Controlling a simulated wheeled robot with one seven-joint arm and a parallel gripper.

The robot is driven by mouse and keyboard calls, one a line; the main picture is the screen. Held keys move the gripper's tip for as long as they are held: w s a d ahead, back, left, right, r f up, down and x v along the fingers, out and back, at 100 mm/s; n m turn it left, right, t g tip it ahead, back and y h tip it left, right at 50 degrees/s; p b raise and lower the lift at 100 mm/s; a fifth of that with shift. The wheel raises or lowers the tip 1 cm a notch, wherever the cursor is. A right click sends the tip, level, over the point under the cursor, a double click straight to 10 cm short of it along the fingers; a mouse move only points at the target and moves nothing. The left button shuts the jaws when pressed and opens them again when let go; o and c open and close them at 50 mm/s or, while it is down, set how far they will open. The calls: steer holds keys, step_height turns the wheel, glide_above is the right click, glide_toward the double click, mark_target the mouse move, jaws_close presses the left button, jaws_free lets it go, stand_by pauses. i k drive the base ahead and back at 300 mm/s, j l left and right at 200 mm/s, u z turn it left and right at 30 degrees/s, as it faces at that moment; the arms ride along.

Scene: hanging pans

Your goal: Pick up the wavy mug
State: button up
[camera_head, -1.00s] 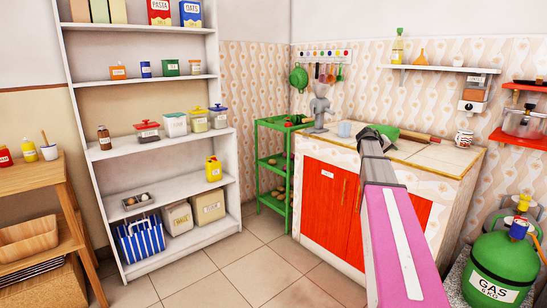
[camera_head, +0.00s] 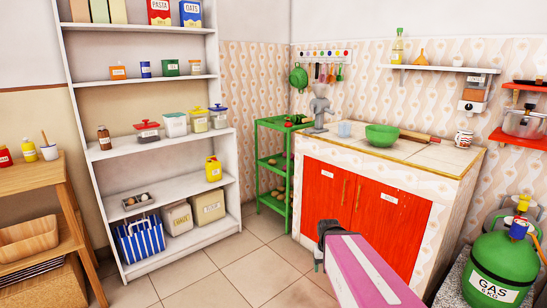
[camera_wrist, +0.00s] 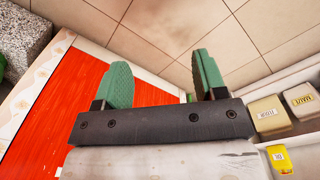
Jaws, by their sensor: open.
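The wavy mug (camera_head: 464,138), white with red wavy marks, stands upright near the right end of the tiled counter top in the head view. It does not show in the wrist view. My gripper (camera_head: 319,263) is in front of the red cupboard, below the counter top and well to the left of the mug. In the wrist view my gripper (camera_wrist: 162,80) has its two green finger pads wide apart with nothing between them.
On the counter (camera_head: 422,152) stand a green bowl (camera_head: 382,136), a rolling pin (camera_head: 416,137), a pale blue cup (camera_head: 344,129) and a grey grinder (camera_head: 319,108). A green gas cylinder (camera_head: 503,262) stands at right. The tiled floor (camera_head: 240,262) is clear at centre.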

mark_target(463, 138)
steer(key=z, duration=1.35)
